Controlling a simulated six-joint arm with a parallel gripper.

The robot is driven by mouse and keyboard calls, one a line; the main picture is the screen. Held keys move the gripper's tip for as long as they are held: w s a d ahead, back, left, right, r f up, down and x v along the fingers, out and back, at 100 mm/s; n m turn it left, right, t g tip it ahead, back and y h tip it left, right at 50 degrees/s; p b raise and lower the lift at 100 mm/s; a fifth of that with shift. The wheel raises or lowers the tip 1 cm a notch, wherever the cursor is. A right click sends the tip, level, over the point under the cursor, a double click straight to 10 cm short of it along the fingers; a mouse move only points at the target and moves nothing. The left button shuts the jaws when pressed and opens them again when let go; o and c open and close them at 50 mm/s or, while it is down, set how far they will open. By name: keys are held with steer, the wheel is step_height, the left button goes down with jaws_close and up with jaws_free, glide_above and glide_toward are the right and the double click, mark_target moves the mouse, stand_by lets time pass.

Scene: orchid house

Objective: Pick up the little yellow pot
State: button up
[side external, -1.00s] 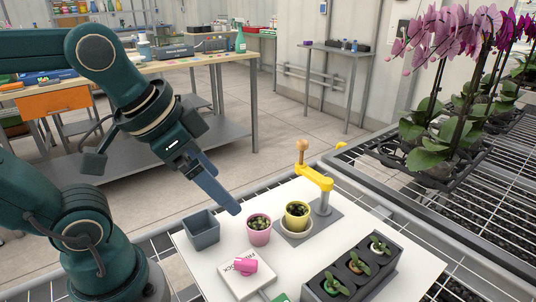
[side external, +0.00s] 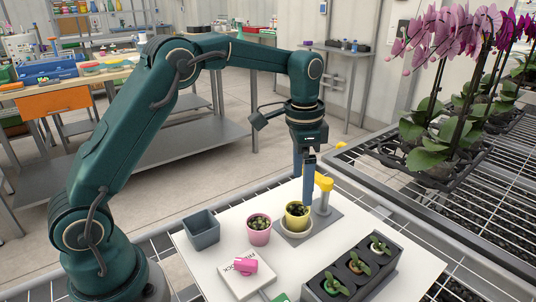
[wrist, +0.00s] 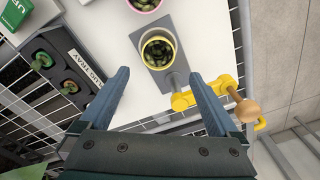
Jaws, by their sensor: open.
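The little yellow pot (side external: 297,216) holds a small green plant and stands upright in a pale saucer (side external: 296,233) on a grey plate. It also shows in the wrist view (wrist: 158,52), ahead of my fingers and between their lines. My gripper (side external: 308,198) points down above and just behind the pot, beside the yellow clamp-like fixture (side external: 324,183). In the wrist view my gripper (wrist: 158,84) is open, with nothing between its fingertips. There the right finger overlaps the yellow fixture (wrist: 185,101); I cannot tell whether they touch.
A pink pot (side external: 259,230) stands just left of the yellow pot. A grey square pot (side external: 201,230), a white box with a pink item (side external: 245,266) and a dark tray of seedlings (side external: 352,268) share the white board. Orchids (side external: 450,90) stand at the right.

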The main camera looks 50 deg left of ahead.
mark_target(299, 206)
steer(key=shift+g, duration=0.3)
steer(key=f, duration=0.7)
steer(key=shift+s+f, duration=0.15)
steer(key=shift+s, duration=0.05)
jaws_close()
